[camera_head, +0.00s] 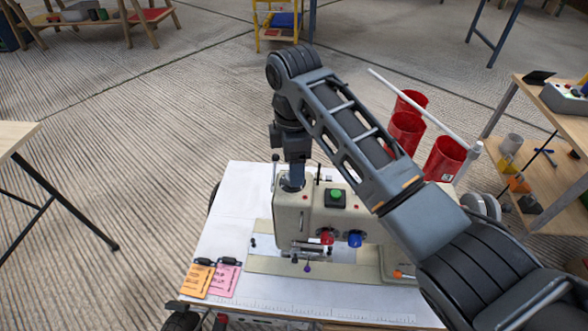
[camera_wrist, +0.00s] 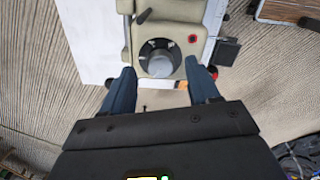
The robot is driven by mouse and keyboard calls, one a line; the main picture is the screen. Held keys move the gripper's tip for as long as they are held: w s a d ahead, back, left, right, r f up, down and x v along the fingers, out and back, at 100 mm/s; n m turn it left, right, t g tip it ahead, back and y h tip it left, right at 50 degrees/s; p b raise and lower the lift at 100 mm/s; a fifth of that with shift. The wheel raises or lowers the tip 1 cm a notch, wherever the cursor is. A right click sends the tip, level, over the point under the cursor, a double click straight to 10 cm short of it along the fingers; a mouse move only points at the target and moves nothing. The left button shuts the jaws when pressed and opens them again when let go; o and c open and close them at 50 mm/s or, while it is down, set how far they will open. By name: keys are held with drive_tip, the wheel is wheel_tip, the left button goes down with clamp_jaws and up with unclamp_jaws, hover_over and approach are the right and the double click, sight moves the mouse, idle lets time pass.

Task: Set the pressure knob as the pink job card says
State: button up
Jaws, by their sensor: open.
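A cream sewing machine (camera_head: 345,205) stands on a white-topped table. In the wrist view, a grey round knob (camera_wrist: 159,63) with a dark dial ring sits on the machine's cream housing. My gripper (camera_wrist: 159,68) is open, with one blue-grey finger on each side of the knob in the picture; I cannot tell whether they touch it. In the head view my gripper (camera_head: 293,178) points down at the top left of the machine head and hides that spot. The pink job card (camera_head: 223,281) lies at the table's front left; its writing is too small to read.
An orange card (camera_head: 197,281) lies left of the pink one, both under black clips. The machine front has a red knob (camera_head: 327,237) and a blue knob (camera_head: 355,239); a green button (camera_head: 337,195) is above them. Red buckets (camera_head: 445,158) stand behind right.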

drive_tip(key=shift+f, duration=1.15)
drive_tip(key=c, duration=1)
